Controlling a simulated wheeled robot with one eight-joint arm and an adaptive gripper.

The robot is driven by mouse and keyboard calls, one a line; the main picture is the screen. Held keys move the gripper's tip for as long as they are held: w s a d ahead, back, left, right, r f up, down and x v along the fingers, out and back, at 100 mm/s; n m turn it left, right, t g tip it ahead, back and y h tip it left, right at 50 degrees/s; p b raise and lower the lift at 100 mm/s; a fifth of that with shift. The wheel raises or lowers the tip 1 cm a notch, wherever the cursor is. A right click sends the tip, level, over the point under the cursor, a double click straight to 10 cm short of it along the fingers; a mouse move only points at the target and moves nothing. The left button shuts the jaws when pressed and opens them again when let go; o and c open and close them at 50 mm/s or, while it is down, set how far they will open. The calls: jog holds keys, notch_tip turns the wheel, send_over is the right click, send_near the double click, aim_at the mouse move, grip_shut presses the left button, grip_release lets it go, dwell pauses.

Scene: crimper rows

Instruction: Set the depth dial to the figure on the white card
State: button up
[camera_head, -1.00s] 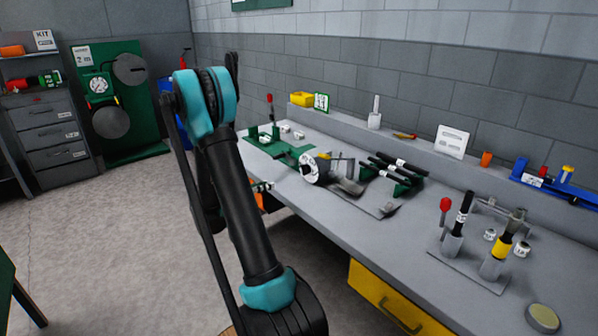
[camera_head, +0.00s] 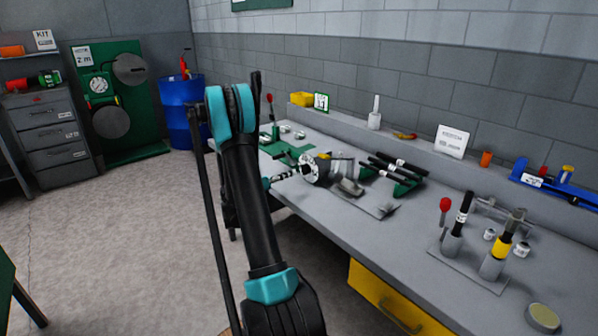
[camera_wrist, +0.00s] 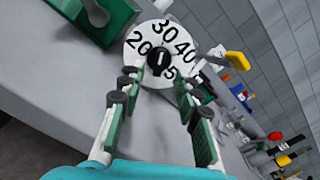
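The depth dial (camera_head: 309,168) is a round white disc on a grey machine on the bench. In the wrist view its face (camera_wrist: 136,64) shows 20, 30, 40 and a partly hidden figure starting with 5. A black knob (camera_wrist: 158,61) with a pale mark sits at its centre. My gripper (camera_wrist: 160,88) is open and faces the dial, its fingers on either side below the knob; contact cannot be told. It also shows beside the dial in the head view (camera_head: 290,174). A white card (camera_head: 453,141) on the ledge has writing too small to read.
Black-handled tools (camera_head: 395,168) lie on a green rack right of the machine. Upright tools (camera_head: 497,257) stand on a plate nearer. The bench front (camera_head: 350,232) is clear.

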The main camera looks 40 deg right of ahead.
aim_at(305, 170)
jog(key=d, duration=0.6)
jog(key=shift+w+d, duration=0.25)
grip_shut()
